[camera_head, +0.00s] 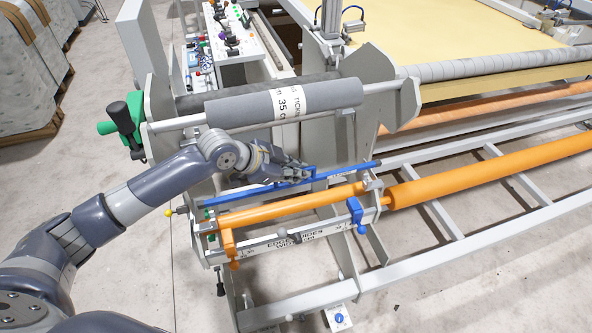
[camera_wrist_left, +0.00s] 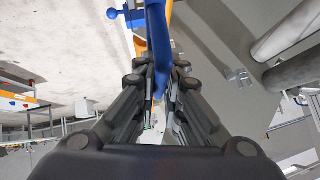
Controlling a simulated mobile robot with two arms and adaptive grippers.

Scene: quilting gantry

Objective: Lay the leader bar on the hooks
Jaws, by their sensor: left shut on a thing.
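The leader bar appears to be the long thin blue bar (camera_head: 243,193). It lies slantwise above and behind the orange roller (camera_head: 285,208), roughly along it. My left gripper (camera_head: 308,172) is shut on the bar, right of its middle. In the left wrist view the blue bar (camera_wrist_left: 157,40) runs between the fingers of the same gripper (camera_wrist_left: 160,75). The bar's ends are near the two end brackets of the frame; I cannot tell whether they touch anything. The hooks cannot be made out clearly. My right gripper is not in view.
A grey fabric roll (camera_head: 335,96) sits above and behind the bar. An orange clamp (camera_head: 229,243) and a blue clamp (camera_head: 355,211) are on the front rail, labelled for edge guides (camera_head: 296,237). A green-hubbed crank (camera_head: 122,124) is at left.

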